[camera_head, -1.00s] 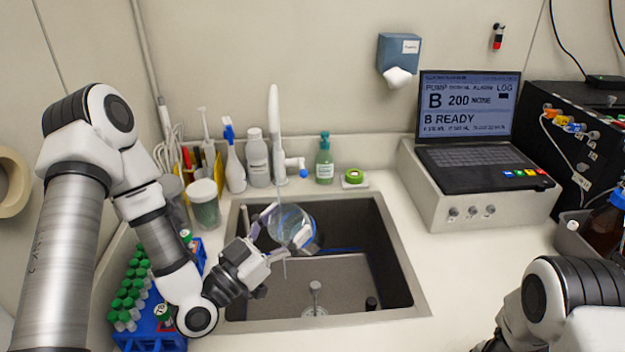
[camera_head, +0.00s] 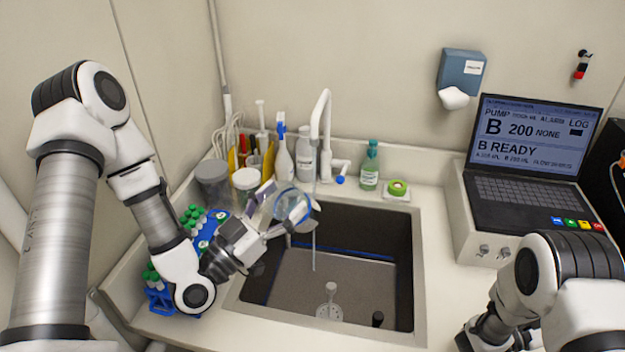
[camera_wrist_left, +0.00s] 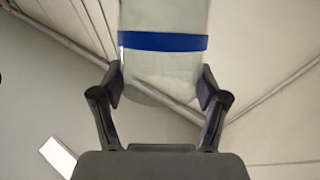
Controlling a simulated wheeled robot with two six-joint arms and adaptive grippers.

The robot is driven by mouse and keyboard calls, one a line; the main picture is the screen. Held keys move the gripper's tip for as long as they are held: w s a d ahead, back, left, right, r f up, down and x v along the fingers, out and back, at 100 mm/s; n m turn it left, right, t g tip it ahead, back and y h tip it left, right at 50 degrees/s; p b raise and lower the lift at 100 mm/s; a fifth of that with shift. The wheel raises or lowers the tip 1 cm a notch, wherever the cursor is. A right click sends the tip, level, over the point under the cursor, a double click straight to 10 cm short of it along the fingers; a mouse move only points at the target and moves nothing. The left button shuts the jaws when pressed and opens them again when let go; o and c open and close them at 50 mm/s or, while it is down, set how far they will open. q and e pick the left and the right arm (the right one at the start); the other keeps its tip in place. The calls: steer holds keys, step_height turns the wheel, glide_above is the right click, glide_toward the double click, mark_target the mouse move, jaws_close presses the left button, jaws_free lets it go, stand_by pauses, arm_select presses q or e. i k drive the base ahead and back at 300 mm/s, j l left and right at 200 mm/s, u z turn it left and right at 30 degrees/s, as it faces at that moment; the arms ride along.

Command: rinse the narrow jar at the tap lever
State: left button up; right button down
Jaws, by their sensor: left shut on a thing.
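The narrow jar (camera_head: 286,203) is clear glass. My left gripper (camera_head: 292,212) is shut on it and holds it tilted over the sink's back left part. In the left wrist view the jar (camera_wrist_left: 162,65) shows a blue band, between both fingers of my left gripper (camera_wrist_left: 160,92). The white tap (camera_head: 322,110) arches behind the sink, and a thin water stream (camera_head: 313,252) falls close to the jar's right side. I cannot tell whether it touches the jar. The tap lever (camera_head: 341,180) has a blue tip. My right arm is at the lower right; its fingers are not clear.
The dark sink (camera_head: 350,285) holds a pale upright drain piece (camera_head: 328,300). Bottles (camera_head: 284,160) and lidded tubs (camera_head: 246,182) line the back left. A blue rack of green-capped tubes (camera_head: 160,298) stands left. A laptop (camera_head: 535,150) stands right. The counter right of the sink is clear.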

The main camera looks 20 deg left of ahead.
mark_target(340, 178)
steer(key=i+l+u, duration=0.1)
steer(key=u, duration=0.3)
steer(key=l+u, duration=0.4)
steer(key=i+l+u, duration=0.1)
steer(key=l+u, duration=0.15)
steer(key=u, duration=0.15)
steer(key=i+l+u, duration=0.15)
steer(key=u, duration=0.75)
